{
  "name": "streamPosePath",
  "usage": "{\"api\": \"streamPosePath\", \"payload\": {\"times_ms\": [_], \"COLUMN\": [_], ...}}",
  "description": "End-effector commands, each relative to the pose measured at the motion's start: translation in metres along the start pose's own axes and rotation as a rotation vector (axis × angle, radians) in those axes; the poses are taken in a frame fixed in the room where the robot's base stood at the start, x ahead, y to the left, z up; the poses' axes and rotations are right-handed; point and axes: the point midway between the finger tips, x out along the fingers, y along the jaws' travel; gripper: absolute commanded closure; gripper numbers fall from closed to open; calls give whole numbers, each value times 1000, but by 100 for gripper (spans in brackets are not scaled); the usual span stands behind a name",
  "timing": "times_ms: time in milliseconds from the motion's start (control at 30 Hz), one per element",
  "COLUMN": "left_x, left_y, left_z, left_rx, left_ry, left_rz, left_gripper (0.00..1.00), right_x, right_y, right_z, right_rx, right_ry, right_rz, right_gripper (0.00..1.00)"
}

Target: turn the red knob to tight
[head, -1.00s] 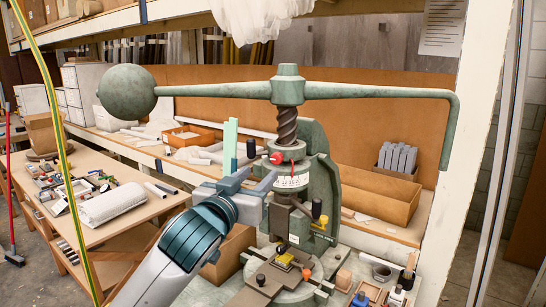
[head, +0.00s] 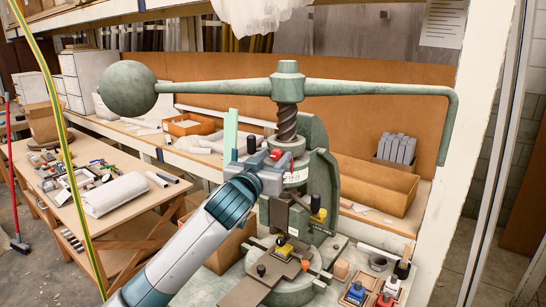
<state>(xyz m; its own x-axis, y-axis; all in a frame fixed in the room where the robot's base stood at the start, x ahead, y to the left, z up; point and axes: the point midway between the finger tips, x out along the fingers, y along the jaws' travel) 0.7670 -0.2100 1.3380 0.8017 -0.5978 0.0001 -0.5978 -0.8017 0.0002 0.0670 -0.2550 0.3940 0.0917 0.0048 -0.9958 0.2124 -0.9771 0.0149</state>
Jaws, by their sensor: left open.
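The red knob (head: 277,154) sits on the front left of the press's collar, just above the white scale ring (head: 296,176). My left gripper (head: 273,158) is at the knob, with its open fingers around or right beside it. I cannot tell whether the fingers touch the knob. The gripper hides part of the collar and scale. My right gripper is not in view.
The green fly press has a long arm (head: 380,90) with a ball weight (head: 128,88) above my gripper. A black knob (head: 251,145) stands close to my gripper's left. A wooden table (head: 120,215) with tools is at the left.

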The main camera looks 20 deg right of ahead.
Motion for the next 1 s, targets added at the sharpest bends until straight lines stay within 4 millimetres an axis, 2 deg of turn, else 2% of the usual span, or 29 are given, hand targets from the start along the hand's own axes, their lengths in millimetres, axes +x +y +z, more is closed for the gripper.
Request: {"api": "streamPosePath", "payload": {"times_ms": [167, 233, 333, 367, 733, 1000], "left_x": [0, 0, 0, 0, 0, 0], "left_y": [0, 0, 0, 0, 0, 1], "left_z": [0, 0, 0, 0, 0, 0], "left_rx": [0, 0, 0, 0, 29, 150], "left_ry": [0, 0, 0, 0, 0, -1], "left_rz": [0, 0, 0, 0, 0, 0], "left_gripper": [57, 69, 93, 98, 98, 98], "right_x": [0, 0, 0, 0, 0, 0], "right_y": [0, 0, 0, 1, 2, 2], "right_z": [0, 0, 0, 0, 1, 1], "right_rx": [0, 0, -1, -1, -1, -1], "right_ry": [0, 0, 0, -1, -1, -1], "right_rz": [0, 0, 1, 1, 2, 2], "right_gripper": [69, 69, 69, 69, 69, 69]}}
